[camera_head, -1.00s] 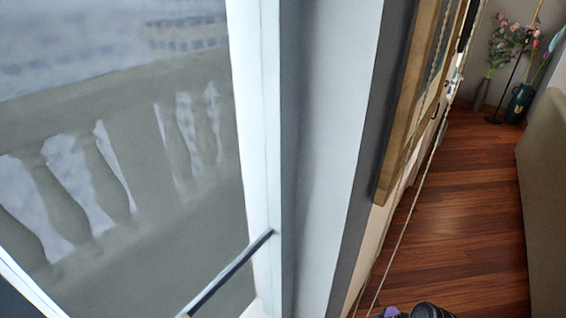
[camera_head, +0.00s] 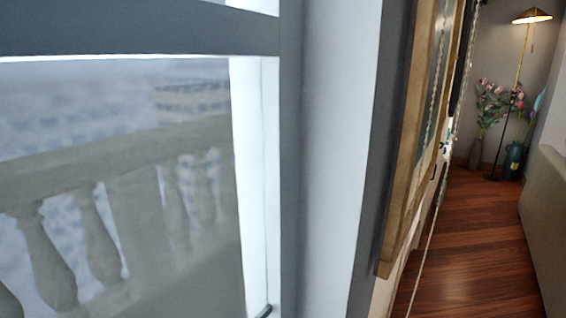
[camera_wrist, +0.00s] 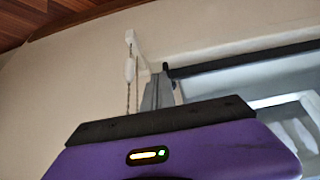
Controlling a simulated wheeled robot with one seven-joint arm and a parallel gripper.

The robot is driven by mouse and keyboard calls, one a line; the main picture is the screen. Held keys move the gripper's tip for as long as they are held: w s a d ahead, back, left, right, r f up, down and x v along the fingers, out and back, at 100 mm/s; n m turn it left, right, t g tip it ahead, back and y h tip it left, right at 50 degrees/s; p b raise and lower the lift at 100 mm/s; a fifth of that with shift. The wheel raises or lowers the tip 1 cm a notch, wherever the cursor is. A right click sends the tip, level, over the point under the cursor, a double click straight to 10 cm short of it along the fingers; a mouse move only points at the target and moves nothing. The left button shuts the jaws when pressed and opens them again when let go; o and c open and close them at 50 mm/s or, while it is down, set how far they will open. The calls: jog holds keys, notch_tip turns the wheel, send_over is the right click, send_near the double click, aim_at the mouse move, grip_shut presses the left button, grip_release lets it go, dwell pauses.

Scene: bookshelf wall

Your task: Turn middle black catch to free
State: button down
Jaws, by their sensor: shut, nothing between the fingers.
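No middle black catch can be made out in either current view. My gripper (camera_wrist: 159,85) shows in the wrist view as narrow grey fingers close together, above my purple and black wrist housing. The fingers are shut and empty, with pale wall and a window corner behind them. In the head view, the window (camera_head: 258,180) has a white and grey frame, and a small dark piece (camera_head: 265,311) shows at its lower edge, too cut off to identify. My gripper is not in the head view.
A wooden frame (camera_head: 403,190) hangs on the wall right of the window. A sofa (camera_head: 545,210) stands at the right, with open wood floor (camera_head: 470,240) between. In the wrist view, a white bracket (camera_wrist: 132,45) with cords hangs near a dark horizontal bar (camera_wrist: 245,58).

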jog(key=shift+s+a+p, duration=0.45)
jog(key=shift+s+p, duration=0.2)
jog(key=shift+p, duration=0.1)
jog(key=shift+s+a, duration=0.2)
jog(key=shift+a, duration=0.15)
jog(key=shift+s+d+p, duration=0.1)
jog(key=shift+s+p, duration=0.05)
jog(key=shift+p, duration=0.25)
jog(key=r+p, duration=0.1)
jog(key=r, duration=0.1)
jog(key=r+p, duration=0.4)
jog(key=shift+s+d, duration=0.15)
jog(key=shift+d, duration=0.1)
dwell(0.4)
